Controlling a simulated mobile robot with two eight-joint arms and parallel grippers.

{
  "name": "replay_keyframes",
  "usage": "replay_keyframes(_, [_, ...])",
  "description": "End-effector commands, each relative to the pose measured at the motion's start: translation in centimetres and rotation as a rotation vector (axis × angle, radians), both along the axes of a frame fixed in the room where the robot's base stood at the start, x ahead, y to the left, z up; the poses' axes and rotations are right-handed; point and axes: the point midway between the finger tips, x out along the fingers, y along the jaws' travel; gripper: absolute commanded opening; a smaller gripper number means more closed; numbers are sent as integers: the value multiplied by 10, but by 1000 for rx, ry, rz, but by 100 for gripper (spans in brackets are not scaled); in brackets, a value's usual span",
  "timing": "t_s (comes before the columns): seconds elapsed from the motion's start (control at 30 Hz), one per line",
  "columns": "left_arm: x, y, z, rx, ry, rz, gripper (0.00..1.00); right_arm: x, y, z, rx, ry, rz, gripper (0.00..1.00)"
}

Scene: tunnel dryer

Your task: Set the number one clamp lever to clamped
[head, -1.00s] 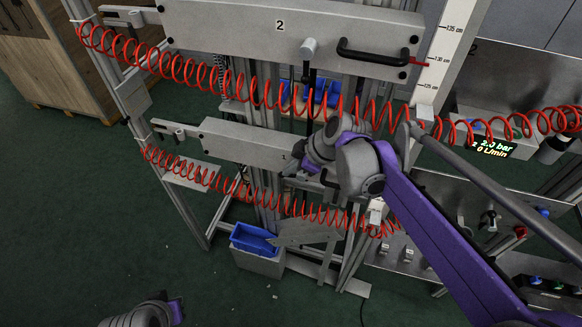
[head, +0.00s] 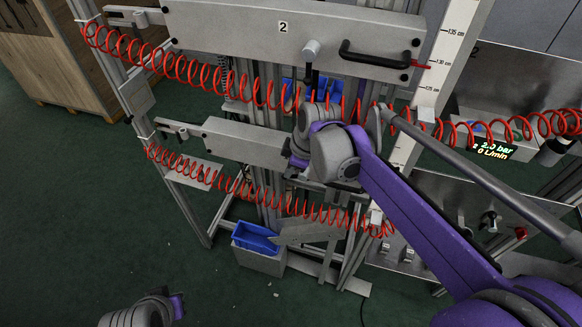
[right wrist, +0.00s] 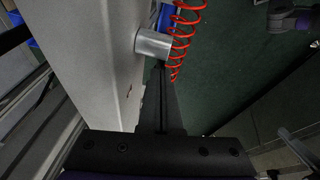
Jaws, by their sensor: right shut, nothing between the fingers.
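The number one unit is the lower long grey box (head: 240,140) in the head view. My right arm hides its right end, its number and its clamp lever there. In the right wrist view a silver round hub (right wrist: 153,43) sticks out of the box's pale face (right wrist: 112,65). A dark bar may run from the hub, but I cannot tell it from my fingers. My right gripper (right wrist: 162,75) is shut and empty, its tips close below the hub; contact is unclear. Part of my left arm shows at the bottom left of the head view, without its fingers.
The number two box (head: 220,35) above has a lever hub (head: 311,48) with a dark lever hanging down and a black handle (head: 375,55). Red coiled hoses (head: 185,70) cross in front of both boxes. A blue bin (head: 255,238) stands below. The green floor at left is open.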

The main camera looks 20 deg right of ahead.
Motion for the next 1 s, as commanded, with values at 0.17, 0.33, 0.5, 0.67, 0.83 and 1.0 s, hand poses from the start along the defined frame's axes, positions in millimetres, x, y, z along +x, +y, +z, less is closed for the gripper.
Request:
replay_keyframes(0.17, [0,0,2,0,-1,0,0,3,5,-5,-129,85,4,0])
replay_keyframes(0.33, [0,0,-1,0,0,0,0,4,6,-13,-264,177,4,0])
replay_keyframes(0.5, [-1,0,-6,0,3,0,0,5,7,-20,-398,267,3,0])
replay_keyframes(0.67, [-2,0,-10,0,4,0,0,5,7,-26,-525,352,1,0])
replay_keyframes(0.83, [-3,0,-14,0,6,0,0,3,4,-31,-526,355,-2,0])
replay_keyframes(1.0, [-4,0,-17,0,7,0,0,2,3,-36,-525,354,-2,0])
